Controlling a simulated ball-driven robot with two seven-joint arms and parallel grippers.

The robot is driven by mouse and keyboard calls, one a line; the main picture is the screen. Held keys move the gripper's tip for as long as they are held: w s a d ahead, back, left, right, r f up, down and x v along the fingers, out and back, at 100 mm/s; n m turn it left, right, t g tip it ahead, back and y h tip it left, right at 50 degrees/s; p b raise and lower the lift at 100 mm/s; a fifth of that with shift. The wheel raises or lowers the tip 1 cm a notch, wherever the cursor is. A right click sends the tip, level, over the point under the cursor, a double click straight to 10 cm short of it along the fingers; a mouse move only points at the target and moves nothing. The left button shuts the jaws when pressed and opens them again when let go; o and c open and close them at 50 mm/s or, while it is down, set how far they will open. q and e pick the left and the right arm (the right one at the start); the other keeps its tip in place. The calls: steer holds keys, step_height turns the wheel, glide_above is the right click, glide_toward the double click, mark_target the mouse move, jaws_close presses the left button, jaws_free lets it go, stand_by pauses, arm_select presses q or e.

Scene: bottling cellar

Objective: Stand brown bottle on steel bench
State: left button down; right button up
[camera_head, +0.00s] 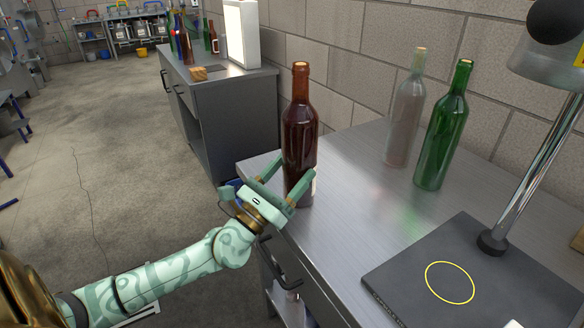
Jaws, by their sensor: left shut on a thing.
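The brown bottle (300,125) stands upright at the near left corner of the steel bench (350,210). Its base is partly hidden by my gripper, and it looks to be at the bench top; I cannot tell whether it touches. My left gripper (290,182) is shut on the lower part of the bottle, one finger on each side. A pale label edge shows low on the bottle's right side. My right gripper is not in view.
A clear bottle (406,110) and a green bottle (444,128) stand at the back of the bench by the block wall. A dark plate (420,290) with a yellow ring and a lamp post (530,180) occupies the right. The bench middle is clear. A grey cabinet (220,100) stands behind.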

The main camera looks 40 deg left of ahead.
arm_select(q)
steer(key=shift+s+r, duration=0.1)
steer(key=shift+r, duration=0.15)
steer(key=shift+f, duration=0.15)
steer(key=shift+c, duration=1.4)
jaws_free()
steer(key=shift+f, duration=0.1)
steer(key=v, duration=1.2)
